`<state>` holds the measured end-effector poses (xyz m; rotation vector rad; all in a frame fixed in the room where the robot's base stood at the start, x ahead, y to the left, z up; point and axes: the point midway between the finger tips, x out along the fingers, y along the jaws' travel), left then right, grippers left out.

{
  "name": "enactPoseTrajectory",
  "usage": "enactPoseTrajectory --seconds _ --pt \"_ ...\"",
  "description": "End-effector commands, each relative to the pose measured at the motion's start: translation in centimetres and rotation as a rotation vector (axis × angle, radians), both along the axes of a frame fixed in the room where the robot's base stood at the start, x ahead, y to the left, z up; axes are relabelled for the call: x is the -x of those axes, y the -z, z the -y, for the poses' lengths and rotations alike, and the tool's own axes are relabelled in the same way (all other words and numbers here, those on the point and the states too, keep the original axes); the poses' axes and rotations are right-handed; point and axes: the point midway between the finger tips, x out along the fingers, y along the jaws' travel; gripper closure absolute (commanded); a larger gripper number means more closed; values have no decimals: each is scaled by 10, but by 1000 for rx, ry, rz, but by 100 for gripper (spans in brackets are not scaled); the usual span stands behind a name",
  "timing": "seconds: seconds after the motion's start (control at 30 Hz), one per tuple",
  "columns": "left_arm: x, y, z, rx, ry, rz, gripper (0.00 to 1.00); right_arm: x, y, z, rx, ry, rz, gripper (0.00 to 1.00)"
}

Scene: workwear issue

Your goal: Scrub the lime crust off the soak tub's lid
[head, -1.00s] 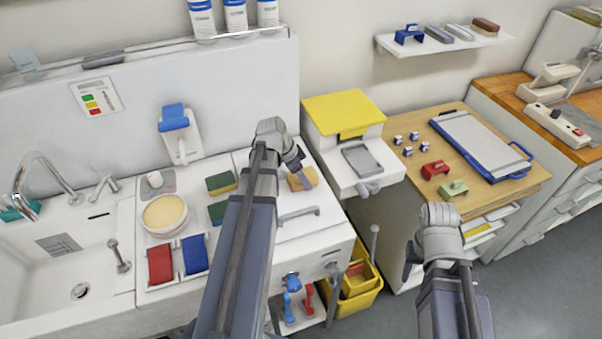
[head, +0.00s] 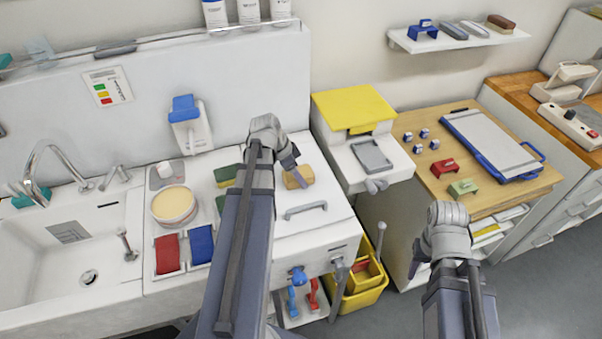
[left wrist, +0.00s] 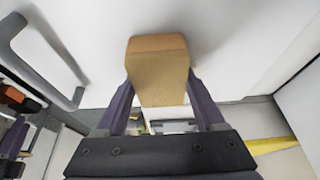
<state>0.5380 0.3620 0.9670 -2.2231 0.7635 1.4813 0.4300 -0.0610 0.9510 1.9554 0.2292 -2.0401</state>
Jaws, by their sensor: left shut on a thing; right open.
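The white soak tub lid (head: 325,212) has a grey bar handle (head: 305,210) near its front, which also shows in the left wrist view (left wrist: 45,65). My left gripper (head: 293,165) is shut on a tan scrubbing block (head: 299,178), held at the lid behind the handle. In the left wrist view the block (left wrist: 158,72) sits between the two fingers against the white surface; whether it presses on it is hard to tell. I can make out no clear lime crust; the block and arm hide part of the lid. My right gripper (head: 416,268) is open and empty in front of the wooden counter.
Left of the lid are green-yellow sponges (head: 227,175), a round cream tub (head: 174,204), and red (head: 167,253) and blue (head: 201,245) pads. A yellow-topped box (head: 352,103) stands to the right. A yellow bin (head: 362,296) is below.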

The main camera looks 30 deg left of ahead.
Motion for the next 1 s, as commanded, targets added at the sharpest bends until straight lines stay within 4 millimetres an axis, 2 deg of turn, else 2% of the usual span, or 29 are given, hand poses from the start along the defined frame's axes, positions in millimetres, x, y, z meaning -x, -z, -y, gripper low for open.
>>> enactPoseTrajectory --seconds 0.4,0.77,1.0 --pt "26 -1 -22 -3 -2 -4 74 0 -2 0 0 0 0 50" --pt "27 -2 -23 -2 0 -2 74 0 -3 0 0 0 0 50" --pt "27 -20 -23 -1 0 -2 74 0 -20 0 0 0 0 50"
